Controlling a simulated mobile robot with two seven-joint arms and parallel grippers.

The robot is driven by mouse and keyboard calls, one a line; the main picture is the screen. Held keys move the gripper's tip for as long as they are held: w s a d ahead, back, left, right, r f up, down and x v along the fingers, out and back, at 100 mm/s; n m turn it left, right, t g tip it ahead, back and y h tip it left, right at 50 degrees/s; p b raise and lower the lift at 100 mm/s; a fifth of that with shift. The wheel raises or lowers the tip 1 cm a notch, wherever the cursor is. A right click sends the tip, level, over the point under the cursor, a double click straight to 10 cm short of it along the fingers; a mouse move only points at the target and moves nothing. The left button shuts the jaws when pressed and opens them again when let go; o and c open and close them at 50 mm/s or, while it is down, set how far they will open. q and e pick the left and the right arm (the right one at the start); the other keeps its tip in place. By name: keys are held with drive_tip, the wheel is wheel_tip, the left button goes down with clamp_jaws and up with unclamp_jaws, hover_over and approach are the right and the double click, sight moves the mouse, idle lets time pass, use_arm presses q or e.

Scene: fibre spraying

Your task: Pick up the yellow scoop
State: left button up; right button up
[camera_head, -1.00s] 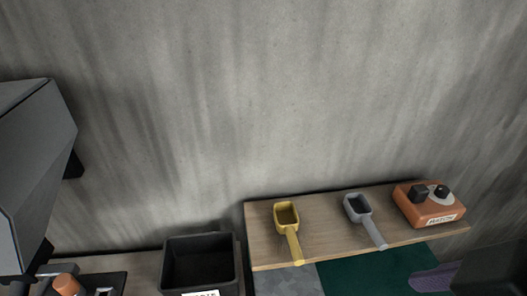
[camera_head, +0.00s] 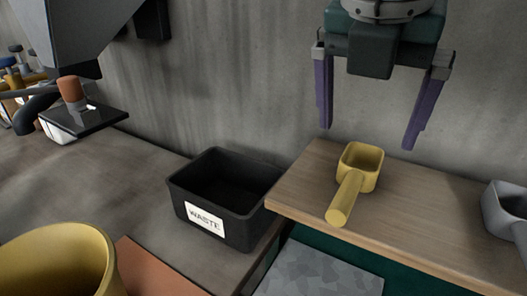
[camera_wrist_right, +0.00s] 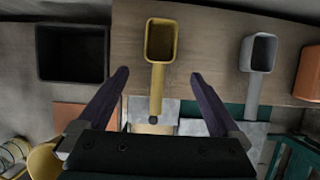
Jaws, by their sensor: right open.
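The yellow scoop (camera_head: 359,170) lies on a raised wooden shelf (camera_head: 420,215), its handle pointing toward the front edge. It also shows in the right wrist view (camera_wrist_right: 160,45), with its handle between my fingers in the picture. My right gripper (camera_head: 368,140) is open and empty, its two purple fingers pointing down above and behind the scoop in the head view. The fingers in the right wrist view (camera_wrist_right: 160,75) are wide apart and do not appear to touch the scoop. My left gripper is not in view.
A grey scoop (camera_head: 508,212) lies on the shelf to the right. A black waste bin (camera_head: 230,205) stands left of the shelf. A large yellow container (camera_head: 60,260) is at the front left. An orange box (camera_wrist_right: 308,72) is at the wrist view's right edge.

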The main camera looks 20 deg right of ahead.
sight(355, 173)
drive_tip(key=x, duration=0.4)
drive_tip(key=shift+w+f, duration=0.1)
drive_tip(key=shift+f, duration=0.05)
drive_tip(key=x, duration=0.5)
drive_tip(key=shift+w+d+f, duration=0.1)
drive_tip(key=shift+f, duration=0.05)
drive_tip(key=shift+c, duration=0.2)
drive_tip(key=c, duration=1.4)
drive_tip(key=shift+r, duration=0.2)
